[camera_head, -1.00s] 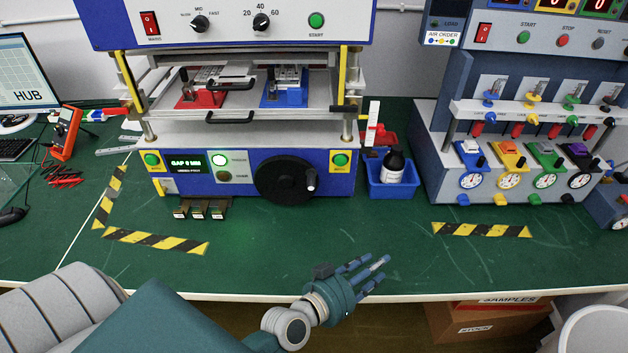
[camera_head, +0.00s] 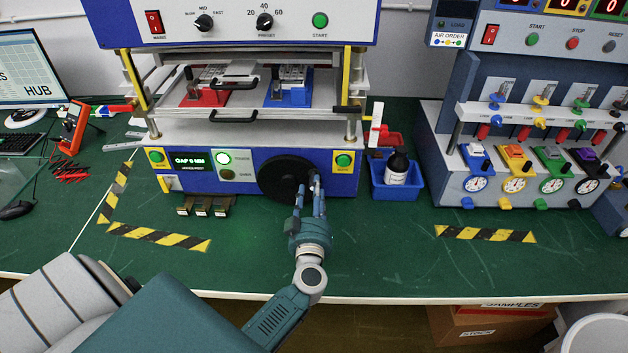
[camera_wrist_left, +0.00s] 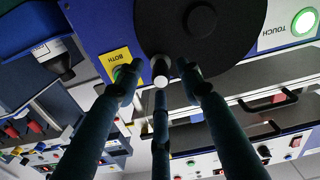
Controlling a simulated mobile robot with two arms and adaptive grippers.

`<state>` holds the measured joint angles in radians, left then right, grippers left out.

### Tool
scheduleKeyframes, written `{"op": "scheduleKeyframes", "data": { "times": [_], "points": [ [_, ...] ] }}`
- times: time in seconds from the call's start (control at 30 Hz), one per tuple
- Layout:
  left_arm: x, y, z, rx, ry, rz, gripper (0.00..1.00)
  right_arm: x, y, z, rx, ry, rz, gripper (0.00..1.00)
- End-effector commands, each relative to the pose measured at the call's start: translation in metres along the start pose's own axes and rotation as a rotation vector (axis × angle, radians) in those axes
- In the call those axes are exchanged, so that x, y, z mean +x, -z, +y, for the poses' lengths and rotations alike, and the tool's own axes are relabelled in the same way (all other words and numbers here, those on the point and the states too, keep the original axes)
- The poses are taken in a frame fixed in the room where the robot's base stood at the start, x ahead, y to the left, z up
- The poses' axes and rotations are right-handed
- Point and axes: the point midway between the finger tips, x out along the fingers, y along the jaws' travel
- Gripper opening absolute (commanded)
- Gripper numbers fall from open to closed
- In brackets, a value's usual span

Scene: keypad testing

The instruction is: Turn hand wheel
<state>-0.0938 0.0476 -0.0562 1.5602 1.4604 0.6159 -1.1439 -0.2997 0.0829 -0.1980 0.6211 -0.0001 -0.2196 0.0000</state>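The black round hand wheel (camera_head: 273,178) is on the blue front panel of the press, right of the green-lit display. It also shows in the left wrist view (camera_wrist_left: 225,30). Its small pale-tipped handle (camera_wrist_left: 160,68) sticks out near the rim. My left gripper (camera_head: 309,188) is in front of the wheel's right side, its fingers pointing at the panel. In the left wrist view, its fingers (camera_wrist_left: 158,80) are spread around the handle with gaps on both sides, so it looks open. In the head view the fingers partly hide the handle. My right gripper is not in view.
A blue bin (camera_head: 393,188) with a dark bottle (camera_head: 397,168) stands right of the press. Several small dark blocks (camera_head: 206,204) lie at the press's front left. Striped tape (camera_head: 158,238) marks the green table (camera_head: 390,260), whose front middle is clear.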

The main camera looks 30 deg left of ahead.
Motion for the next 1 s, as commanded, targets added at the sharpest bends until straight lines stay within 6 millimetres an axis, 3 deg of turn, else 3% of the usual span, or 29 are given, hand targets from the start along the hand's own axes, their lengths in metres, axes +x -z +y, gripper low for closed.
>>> {"op": "scheduleKeyframes", "data": {
  "times": [0.1, 0.23, 0.63, 0.8, 1.0],
  "points": [
    [0.021, 0.001, 0.000, 0.002, -0.001, 0.002, 0.37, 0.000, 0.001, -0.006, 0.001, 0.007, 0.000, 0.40],
    [0.035, 0.000, 0.000, 0.000, -0.001, 0.000, 0.37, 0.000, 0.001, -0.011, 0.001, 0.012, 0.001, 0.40],
    [0.042, 0.000, 0.000, -0.001, -0.002, -0.001, 0.37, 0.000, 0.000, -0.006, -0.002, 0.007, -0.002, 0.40],
    [0.042, 0.000, 0.000, -0.001, -0.001, -0.001, 0.03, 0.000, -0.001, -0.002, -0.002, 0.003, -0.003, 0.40],
    [0.042, -0.001, 0.000, 0.000, -0.001, -0.002, 0.00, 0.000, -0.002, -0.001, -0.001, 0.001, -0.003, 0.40]
  ]
}}
